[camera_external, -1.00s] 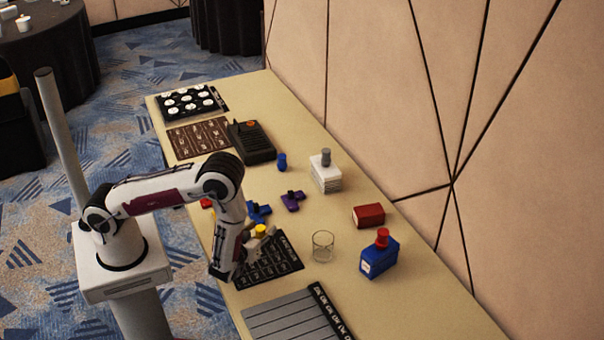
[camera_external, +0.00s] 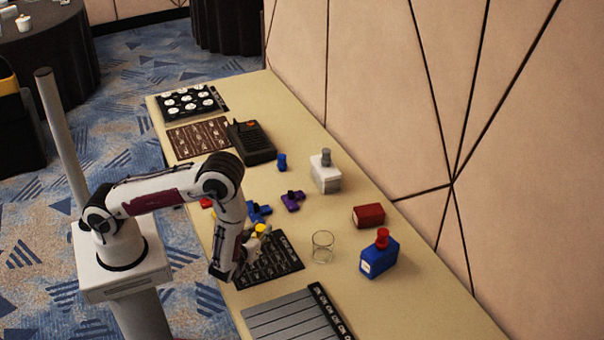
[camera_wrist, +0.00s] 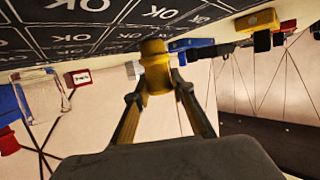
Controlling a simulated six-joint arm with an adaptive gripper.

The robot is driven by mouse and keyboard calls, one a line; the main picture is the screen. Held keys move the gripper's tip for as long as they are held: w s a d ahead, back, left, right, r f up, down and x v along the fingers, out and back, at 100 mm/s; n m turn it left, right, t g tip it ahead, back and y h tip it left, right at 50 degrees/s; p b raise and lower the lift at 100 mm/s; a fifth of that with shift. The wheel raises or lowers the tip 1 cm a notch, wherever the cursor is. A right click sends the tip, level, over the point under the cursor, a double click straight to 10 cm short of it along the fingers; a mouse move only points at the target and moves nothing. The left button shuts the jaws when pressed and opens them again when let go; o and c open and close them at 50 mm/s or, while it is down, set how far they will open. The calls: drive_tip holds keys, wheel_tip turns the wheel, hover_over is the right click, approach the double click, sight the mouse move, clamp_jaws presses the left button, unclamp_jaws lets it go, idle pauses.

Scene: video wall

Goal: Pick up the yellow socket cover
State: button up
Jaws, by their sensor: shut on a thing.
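The yellow socket cover (camera_wrist: 155,68) is between the fingertips of my gripper (camera_wrist: 158,84) in the wrist view, and the fingers are shut on it. In the external view the yellow cover (camera_external: 261,229) shows small at the tip of my gripper (camera_external: 256,238), over the far-left part of a black mat with white markings (camera_external: 285,265). The wrist view is turned upside down, with the mat (camera_wrist: 70,35) along its top. I cannot tell whether the cover touches the mat.
A clear glass (camera_external: 322,247) stands right of the mat. A blue bottle with a red cap (camera_external: 378,258), a red box (camera_external: 368,215) and a white bottle (camera_external: 326,177) stand toward the wall. Blue (camera_external: 258,212) and purple (camera_external: 292,201) pieces lie beyond my gripper. A grey ribbed tray (camera_external: 290,320) lies in front.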

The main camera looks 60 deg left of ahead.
sight(260, 227)
drive_tip(key=shift+r, duration=0.15)
drive_tip(key=shift+r, duration=4.8)
